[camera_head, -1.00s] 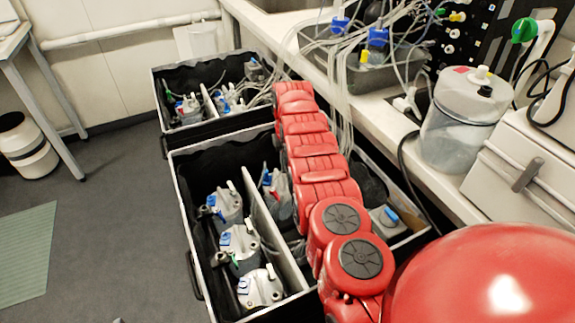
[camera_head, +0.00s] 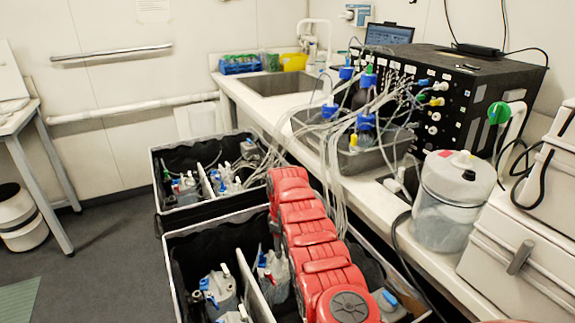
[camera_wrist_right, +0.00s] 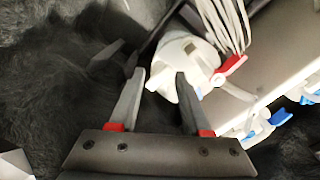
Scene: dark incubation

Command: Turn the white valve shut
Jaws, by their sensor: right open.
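My right gripper (camera_wrist_right: 160,74) is open, its two grey fingers pointing at a white bottle top (camera_wrist_right: 190,53) in the right wrist view. The fingertips are close to the near side of this top; I cannot tell whether they touch it. A red valve handle (camera_wrist_right: 230,69) sticks out on its right. A pale part lies between the fingers, but I cannot tell whether it is the white valve's handle. My left gripper is not in view.
The near black bin (camera_head: 172,270) holds several bottles with blue and white valves (camera_head: 227,269). The white bench (camera_head: 440,262) runs along the right, with a clear container (camera_head: 450,215) on it. Thin tubes (camera_head: 320,185) hang down from the bench close to my arm.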

